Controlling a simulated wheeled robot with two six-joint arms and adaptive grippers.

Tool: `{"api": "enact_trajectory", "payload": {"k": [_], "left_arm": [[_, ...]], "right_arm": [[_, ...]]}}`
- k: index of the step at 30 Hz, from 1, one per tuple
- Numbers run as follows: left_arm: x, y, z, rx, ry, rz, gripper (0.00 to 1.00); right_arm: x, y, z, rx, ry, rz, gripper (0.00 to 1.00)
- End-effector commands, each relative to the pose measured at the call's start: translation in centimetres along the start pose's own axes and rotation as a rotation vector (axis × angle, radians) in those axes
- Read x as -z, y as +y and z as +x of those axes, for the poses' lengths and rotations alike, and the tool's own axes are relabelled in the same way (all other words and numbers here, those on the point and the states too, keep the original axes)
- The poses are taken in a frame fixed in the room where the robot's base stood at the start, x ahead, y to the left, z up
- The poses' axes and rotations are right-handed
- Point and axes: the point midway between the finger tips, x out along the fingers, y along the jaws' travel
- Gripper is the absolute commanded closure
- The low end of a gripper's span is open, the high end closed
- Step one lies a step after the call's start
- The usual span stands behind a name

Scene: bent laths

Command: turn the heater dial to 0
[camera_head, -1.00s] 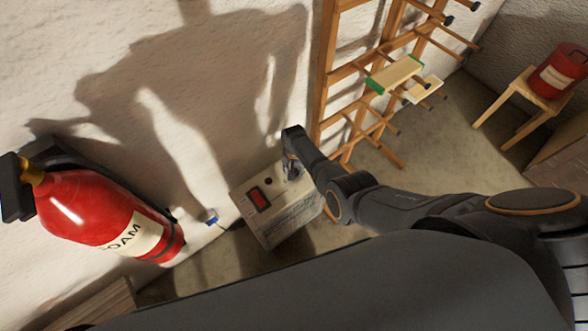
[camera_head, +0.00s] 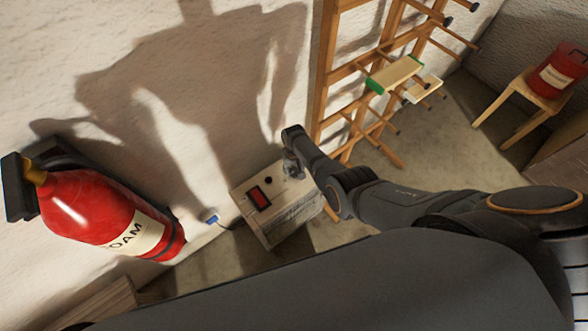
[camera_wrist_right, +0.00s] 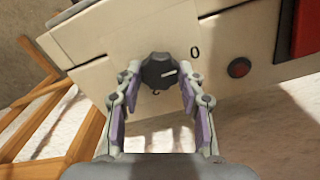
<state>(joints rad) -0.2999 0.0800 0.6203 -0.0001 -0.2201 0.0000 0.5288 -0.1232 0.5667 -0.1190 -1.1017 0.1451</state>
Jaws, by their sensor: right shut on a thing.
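The heater is a pale box (camera_head: 290,214) standing by the wall in the head view. Its panel also shows in the right wrist view (camera_wrist_right: 105,45). The heater dial (camera_wrist_right: 158,71) is a dark knob with a white pointer line. The line points right and slightly up, below the printed 0 (camera_wrist_right: 194,51). My right gripper (camera_wrist_right: 160,73) has one finger on each side of the dial and is shut on it. In the head view my right gripper (camera_head: 291,166) is at the panel's upper right corner and hides the dial. My left gripper is not in view.
A red switch (camera_head: 258,198) and a small round button (camera_head: 268,179) sit on the panel. A red extinguisher (camera_head: 100,214) hangs at the left, with a blue plug (camera_head: 210,216) near it. A wooden rack (camera_head: 325,75) stands close behind my right wrist. A stool (camera_head: 520,105) holds a red can.

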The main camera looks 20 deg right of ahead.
Motion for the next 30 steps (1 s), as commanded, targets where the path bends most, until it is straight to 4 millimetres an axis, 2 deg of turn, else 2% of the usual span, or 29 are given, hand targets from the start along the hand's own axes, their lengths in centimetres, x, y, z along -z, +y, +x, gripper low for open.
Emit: {"api": "enact_trajectory", "payload": {"k": [6, 7, 12, 23, 26, 30], "left_arm": [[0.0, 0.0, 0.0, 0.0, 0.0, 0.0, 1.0], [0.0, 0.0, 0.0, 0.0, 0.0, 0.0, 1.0], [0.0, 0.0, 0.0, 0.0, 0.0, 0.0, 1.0], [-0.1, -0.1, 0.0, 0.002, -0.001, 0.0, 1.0], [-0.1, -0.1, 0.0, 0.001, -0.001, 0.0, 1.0], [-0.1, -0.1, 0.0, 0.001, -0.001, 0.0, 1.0]], "right_arm": [[-0.2, 0.0, 0.1, 0.0, -0.004, -0.002, 0.93], [-0.2, 0.0, 0.1, 0.0, -0.004, -0.002, 0.6], [-0.1, 0.0, 0.1, 0.0, -0.002, -0.001, 0.38], [0.0, 0.0, -0.2, 0.0, 0.001, 0.0, 0.38], [0.1, -0.1, -0.9, 0.0, 0.003, 0.0, 0.38], [0.0, -0.1, -2.9, 0.001, 0.004, 0.001, 0.38]]}}
